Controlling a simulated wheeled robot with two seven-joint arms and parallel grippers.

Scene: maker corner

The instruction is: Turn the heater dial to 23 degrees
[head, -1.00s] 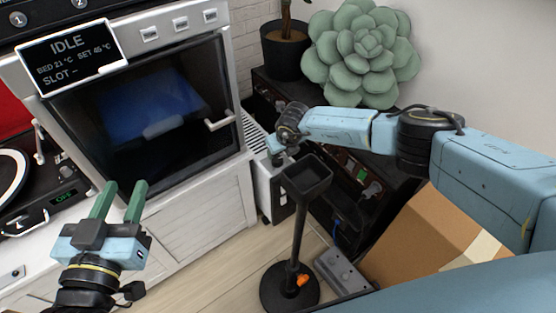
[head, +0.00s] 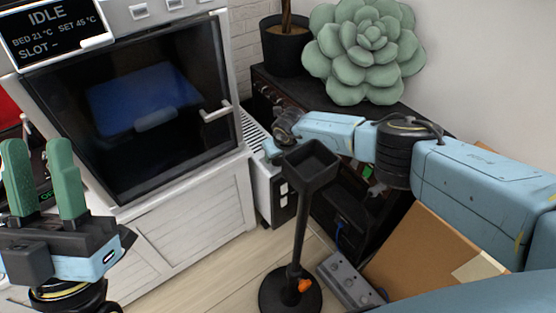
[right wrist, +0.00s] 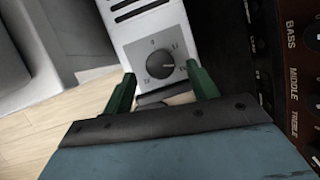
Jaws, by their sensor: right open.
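The heater dial (right wrist: 159,64) is a round dark knob with a pale pointer line, on a light panel with small printed marks I cannot read clearly. The heater (head: 262,178) is a white unit with a slatted top, between the oven-like machine and the dark cabinet. My right gripper (right wrist: 163,88) is open, its two green fingers pointing at the panel just below and either side of the dial, with nothing between them. My left gripper (head: 42,180) is open and empty at the left, fingers up.
A black stand with a square tray (head: 312,165) rises in front of the heater. A dark cabinet with an amplifier-like panel (right wrist: 294,80) stands close on the right. A cardboard box (head: 430,255) and a grey power strip (head: 345,275) are on the floor.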

